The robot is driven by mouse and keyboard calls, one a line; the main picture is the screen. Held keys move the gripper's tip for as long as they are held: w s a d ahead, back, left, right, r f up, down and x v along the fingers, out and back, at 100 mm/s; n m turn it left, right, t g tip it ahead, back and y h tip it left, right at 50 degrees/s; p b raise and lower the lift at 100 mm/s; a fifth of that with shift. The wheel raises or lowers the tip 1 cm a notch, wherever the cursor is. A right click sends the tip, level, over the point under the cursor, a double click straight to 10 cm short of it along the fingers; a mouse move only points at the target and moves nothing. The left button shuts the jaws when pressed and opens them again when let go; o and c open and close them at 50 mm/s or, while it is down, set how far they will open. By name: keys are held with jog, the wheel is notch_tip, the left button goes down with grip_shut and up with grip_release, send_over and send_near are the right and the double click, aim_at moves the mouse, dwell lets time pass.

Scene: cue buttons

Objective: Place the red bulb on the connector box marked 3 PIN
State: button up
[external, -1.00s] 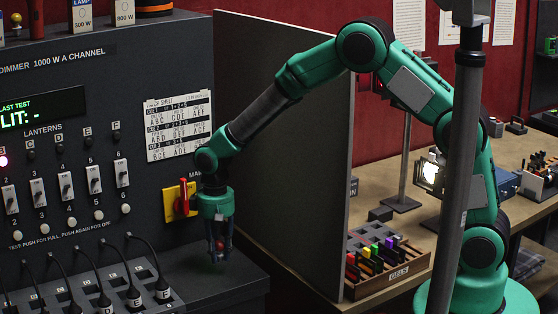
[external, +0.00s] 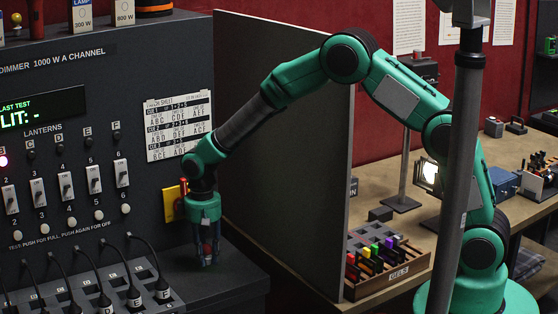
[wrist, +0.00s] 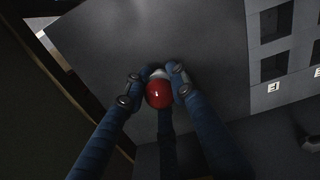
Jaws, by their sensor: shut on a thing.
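The red bulb (wrist: 158,94) is between the fingertips of my gripper (wrist: 153,88) in the wrist view, with a pale base just beyond it. My gripper is shut on it. In the external view my gripper (external: 208,258) points down over the bare right end of the dimmer desk's shelf, and the bulb is mostly hidden by the fingers. I cannot tell how far the bulb is above the surface. I cannot make out a connector box marked 3 PIN in either view.
The socket panel (external: 125,300) with black plugs and cables lies left of my gripper. It shows at the right of the wrist view (wrist: 287,97). A grey partition (external: 285,150) stands right of the arm. The wooden gels box (external: 385,280) is beyond it.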

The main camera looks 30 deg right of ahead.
jog(key=shift+f, duration=0.8)
jog(key=shift+f, duration=0.1)
jog(key=o, duration=1)
jog(key=shift+c, duration=0.2)
notch_tip(320, 180, up, 12)
jog(key=shift+w+r+p, duration=0.1)
jog(key=shift+w+p, duration=0.05)
jog(key=shift+p, duration=0.3)
jog(key=shift+o, duration=0.5)
